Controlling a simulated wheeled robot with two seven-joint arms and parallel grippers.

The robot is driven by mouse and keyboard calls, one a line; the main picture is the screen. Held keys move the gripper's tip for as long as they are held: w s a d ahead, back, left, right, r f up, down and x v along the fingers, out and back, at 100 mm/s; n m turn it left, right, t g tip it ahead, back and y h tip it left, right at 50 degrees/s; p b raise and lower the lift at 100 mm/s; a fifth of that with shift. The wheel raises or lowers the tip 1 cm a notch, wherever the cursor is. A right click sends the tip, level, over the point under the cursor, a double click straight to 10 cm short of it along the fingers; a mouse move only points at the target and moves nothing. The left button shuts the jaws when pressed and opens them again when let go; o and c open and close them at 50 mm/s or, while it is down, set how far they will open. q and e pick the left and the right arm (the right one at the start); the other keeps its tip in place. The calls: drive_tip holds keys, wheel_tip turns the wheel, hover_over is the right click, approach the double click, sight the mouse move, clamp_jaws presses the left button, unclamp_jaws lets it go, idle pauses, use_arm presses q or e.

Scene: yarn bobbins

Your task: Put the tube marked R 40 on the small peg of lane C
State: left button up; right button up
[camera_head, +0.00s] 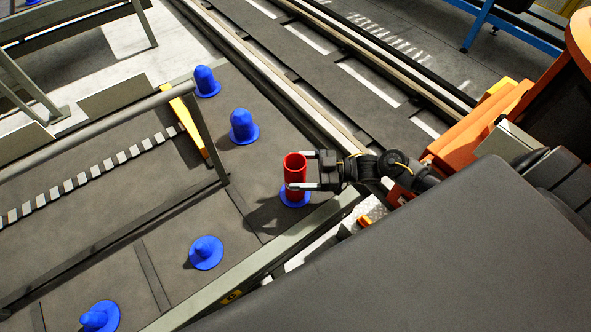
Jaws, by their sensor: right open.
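A red tube (294,174) stands upright with its open top showing. It is over a blue peg base (293,200), whose disc shows around its lower end; the peg itself is hidden. My right gripper (297,171) comes from the right and is open, with one finger on each side of the tube. I cannot tell whether the fingers touch it. No R 40 mark or lane letter is readable. Two small blue pegs, one nearer (206,250) and one at the bottom left (100,316), are bare. My left gripper is not in view.
Two bigger blue pegs (243,126) (206,80) stand bare farther back. A grey rail (90,130) and a yellow bar (190,115) rise left of them. A pale metal edge (260,265) runs along the near side of the pegs.

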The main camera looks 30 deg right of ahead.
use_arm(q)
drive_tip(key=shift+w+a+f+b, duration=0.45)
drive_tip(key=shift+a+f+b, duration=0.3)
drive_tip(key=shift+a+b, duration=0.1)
use_arm(e)
drive_tip(key=v, duration=0.9)
drive_tip(key=shift+s+d, duration=0.25)
drive_tip(key=shift+d, duration=0.1)
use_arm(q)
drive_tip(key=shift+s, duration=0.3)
